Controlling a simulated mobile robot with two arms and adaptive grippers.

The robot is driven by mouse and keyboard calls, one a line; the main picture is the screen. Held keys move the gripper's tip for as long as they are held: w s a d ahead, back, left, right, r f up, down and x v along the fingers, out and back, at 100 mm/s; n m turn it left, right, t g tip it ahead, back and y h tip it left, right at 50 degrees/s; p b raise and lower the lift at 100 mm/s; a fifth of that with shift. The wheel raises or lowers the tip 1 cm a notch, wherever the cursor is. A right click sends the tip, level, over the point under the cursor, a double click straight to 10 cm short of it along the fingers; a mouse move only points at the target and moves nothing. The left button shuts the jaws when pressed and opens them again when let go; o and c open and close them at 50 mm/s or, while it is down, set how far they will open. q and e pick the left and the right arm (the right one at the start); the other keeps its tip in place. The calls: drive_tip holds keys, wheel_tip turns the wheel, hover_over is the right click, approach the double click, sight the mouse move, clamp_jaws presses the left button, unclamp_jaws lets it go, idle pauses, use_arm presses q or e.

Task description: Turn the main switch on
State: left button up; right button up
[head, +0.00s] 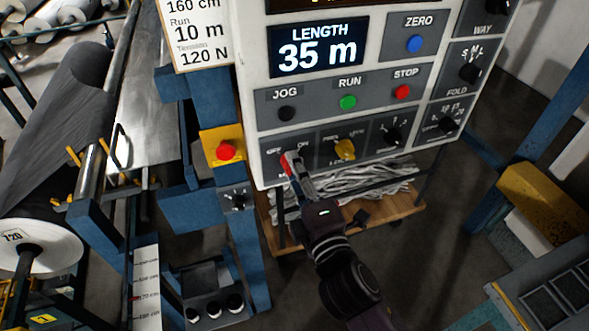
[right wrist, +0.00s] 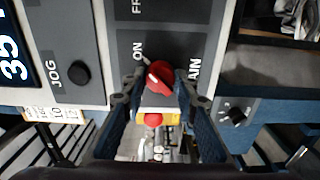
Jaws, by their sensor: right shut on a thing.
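The main switch is a red knob (right wrist: 160,77) at the lower left corner of the control panel, with the labels ON and MAIN beside it in the right wrist view. In the head view the knob (head: 286,164) shows only partly behind my fingers, under the labels OFF and ON. My right gripper (right wrist: 158,92) has one finger on each side of the knob and is shut on it; the gripper also shows in the head view (head: 292,163). A white mark shows on the knob's left side in the right wrist view; I cannot tell its exact setting. My left gripper is out of view.
The panel also has a yellow knob (head: 345,149), a black JOG button (head: 286,113), a green RUN button (head: 348,102) and a red STOP button (head: 402,92). A red button on a yellow box (head: 226,151) stands close left. A wooden shelf (head: 400,205) lies below.

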drive_tip(key=o, duration=1.2)
drive_tip(key=shift+c, duration=0.2)
drive_tip(key=v, duration=1.2)
